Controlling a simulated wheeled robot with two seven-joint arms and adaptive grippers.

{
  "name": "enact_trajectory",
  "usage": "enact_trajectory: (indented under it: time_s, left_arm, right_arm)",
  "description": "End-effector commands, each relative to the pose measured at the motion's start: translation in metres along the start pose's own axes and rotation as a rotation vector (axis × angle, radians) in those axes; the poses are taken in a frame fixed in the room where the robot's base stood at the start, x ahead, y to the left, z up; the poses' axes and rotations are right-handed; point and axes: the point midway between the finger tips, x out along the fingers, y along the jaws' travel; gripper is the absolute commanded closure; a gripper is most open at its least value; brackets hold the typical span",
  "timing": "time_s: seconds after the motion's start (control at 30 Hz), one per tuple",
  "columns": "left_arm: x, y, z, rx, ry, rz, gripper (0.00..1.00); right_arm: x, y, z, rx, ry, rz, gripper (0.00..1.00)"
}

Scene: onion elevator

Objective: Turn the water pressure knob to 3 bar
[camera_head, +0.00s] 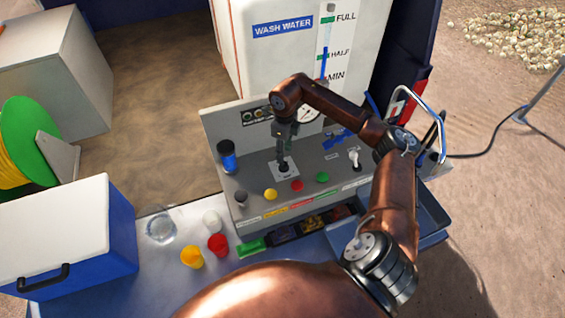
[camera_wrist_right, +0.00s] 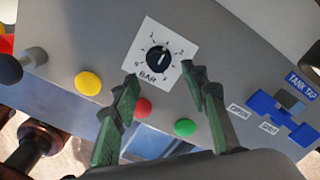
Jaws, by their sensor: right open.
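The water pressure knob (camera_wrist_right: 158,58) is a round black dial on a white square plate marked BAR, with numerals around it; a light pointer line shows on it, but its exact setting is too small to read. In the head view the knob (camera_head: 284,168) sits on the grey control panel, partly hidden by my right gripper. My right gripper (camera_wrist_right: 160,74) is open, its two green-grey fingers apart on either side of the lower part of the plate, with nothing between them. In the head view the right gripper (camera_head: 284,154) hangs over the knob. My left gripper is not in view.
Yellow (camera_head: 271,194), red (camera_head: 297,185) and green (camera_head: 322,177) buttons line the panel in front of the knob. A blue tank tap (camera_wrist_right: 280,108) is at right. A black-blue knob (camera_head: 227,156) stands left. The wash water tank (camera_head: 265,60) rises behind.

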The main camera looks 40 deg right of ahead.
Motion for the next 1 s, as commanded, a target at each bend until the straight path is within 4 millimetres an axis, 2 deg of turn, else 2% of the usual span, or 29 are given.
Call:
enact_trajectory:
  time_s: [0.2, 0.4, 0.53, 0.8, 1.0]
  left_arm:
    - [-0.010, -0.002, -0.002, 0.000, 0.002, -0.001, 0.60]
    - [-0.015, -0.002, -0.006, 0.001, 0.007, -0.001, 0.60]
    - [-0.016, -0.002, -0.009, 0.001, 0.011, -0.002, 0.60]
    - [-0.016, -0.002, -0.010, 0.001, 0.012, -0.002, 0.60]
    - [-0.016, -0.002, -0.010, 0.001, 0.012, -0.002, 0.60]
  right_arm:
    - [0.033, 0.003, 0.002, -0.005, 0.002, 0.004, 0.59]
    - [0.058, 0.002, 0.001, -0.003, 0.002, 0.002, 0.59]
    - [0.065, 0.001, 0.001, -0.003, 0.000, 0.001, 0.59]
    - [0.066, 0.001, 0.000, -0.001, 0.000, 0.000, 0.60]
    - [0.066, 0.001, -0.001, -0.001, 0.001, 0.000, 0.73]
